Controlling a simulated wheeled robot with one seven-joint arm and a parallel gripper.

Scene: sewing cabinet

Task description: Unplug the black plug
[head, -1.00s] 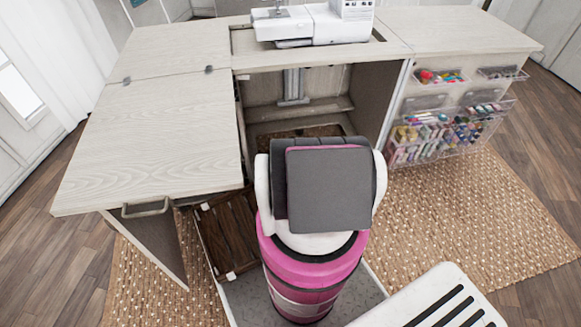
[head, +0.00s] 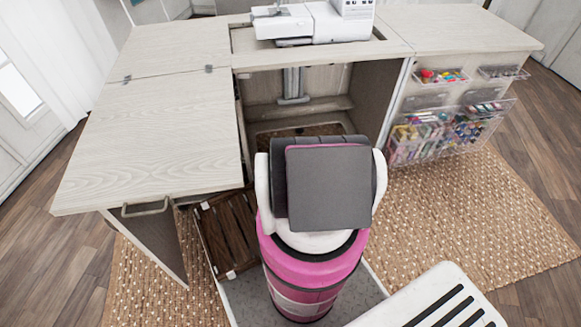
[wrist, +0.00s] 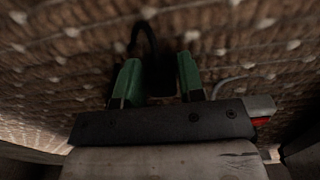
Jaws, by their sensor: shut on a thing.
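In the wrist view, my gripper (wrist: 157,75) has its two green-padded fingers on either side of the black plug (wrist: 160,82). It is shut on the plug. A black cord (wrist: 146,38) curves up and left from the plug over the woven rug. The view is dark, and I cannot tell whether the plug sits in a socket. A pale piece with a small red part (wrist: 261,121) shows at the right, beside my gripper's palm. The head view shows neither the gripper nor the plug; my own body and the cabinet block that area.
The sewing cabinet (head: 160,130) stands ahead with its left leaf spread out and an open knee space. A sewing machine (head: 318,22) is on top. Clear bins (head: 440,140) hang on the right door. A dark slatted wooden piece (head: 230,228) lies low at the left. The rug (head: 480,220) is clear at right.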

